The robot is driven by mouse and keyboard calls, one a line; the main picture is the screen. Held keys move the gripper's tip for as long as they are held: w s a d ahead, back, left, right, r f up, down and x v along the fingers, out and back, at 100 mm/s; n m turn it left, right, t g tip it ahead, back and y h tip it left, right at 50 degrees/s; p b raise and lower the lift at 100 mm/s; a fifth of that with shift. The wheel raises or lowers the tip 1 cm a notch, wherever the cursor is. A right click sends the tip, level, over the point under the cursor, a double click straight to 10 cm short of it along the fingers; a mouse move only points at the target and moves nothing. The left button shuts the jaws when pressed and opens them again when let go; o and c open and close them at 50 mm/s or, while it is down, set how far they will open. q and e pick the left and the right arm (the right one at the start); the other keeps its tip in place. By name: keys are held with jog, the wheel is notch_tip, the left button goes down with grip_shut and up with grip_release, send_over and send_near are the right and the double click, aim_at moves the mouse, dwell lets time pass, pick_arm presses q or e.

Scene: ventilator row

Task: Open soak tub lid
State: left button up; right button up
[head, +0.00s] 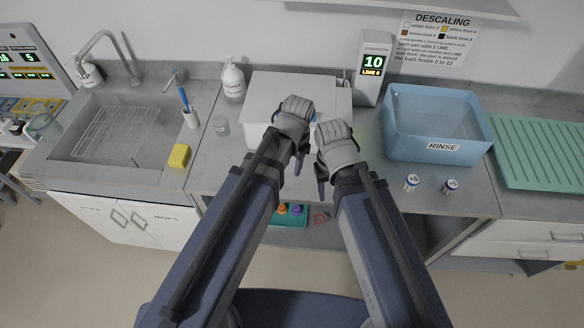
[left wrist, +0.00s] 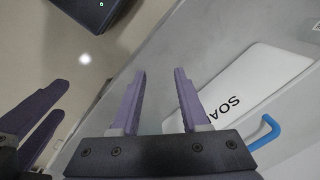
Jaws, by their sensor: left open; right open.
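The soak tub is the pale grey box (head: 262,97) at the middle of the counter, its lid down. My two grippers hide part of its front. In the left wrist view a white label (left wrist: 240,88) reading "SOA" and a blue handle (left wrist: 266,130) show on it, the rest of the word cut off. My left gripper (head: 298,163) is open and empty at the tub's front; in the left wrist view its purple fingers (left wrist: 160,78) are apart, with the handle to their right, not between them. My right gripper (head: 321,188) is close beside it, open and empty.
A display (head: 376,62) reading 10 stands right of the tub, then a blue RINSE tub (head: 440,147) and a green drainer (head: 545,150).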

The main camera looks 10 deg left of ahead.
pick_arm(q)
jog(key=shift+s, duration=0.1)
dwell(0.5)
jog(key=s+f+n+b, duration=0.4)
jog(key=s+f+b, duration=0.2)
jog(key=s, duration=0.2)
jog(key=w+r+m+t+p, duration=0.1)
jog(key=w+r+m+p, duration=0.5)
jog(key=w, duration=0.7)
jog(key=w+r+m+p, duration=0.7)
jog(key=w+r+p, duration=0.4)
jog(key=w, duration=0.1)
jog(key=shift+w+r+m+t+h, duration=0.3)
jog(key=shift+w+r+t, duration=0.05)
jog(key=shift+w+t, duration=0.05)
jog(key=shift+f, duration=0.1)
jog(key=f+b, duration=0.2)
jog(key=w+f+b, duration=0.1)
jog(key=f+b, duration=0.1)
jog(key=f, duration=0.1)
jog(key=f+b, duration=0.2)
jog(key=b, duration=0.1)
jog(key=shift+w+f, duration=0.2)
jog(key=shift+w, duration=0.05)
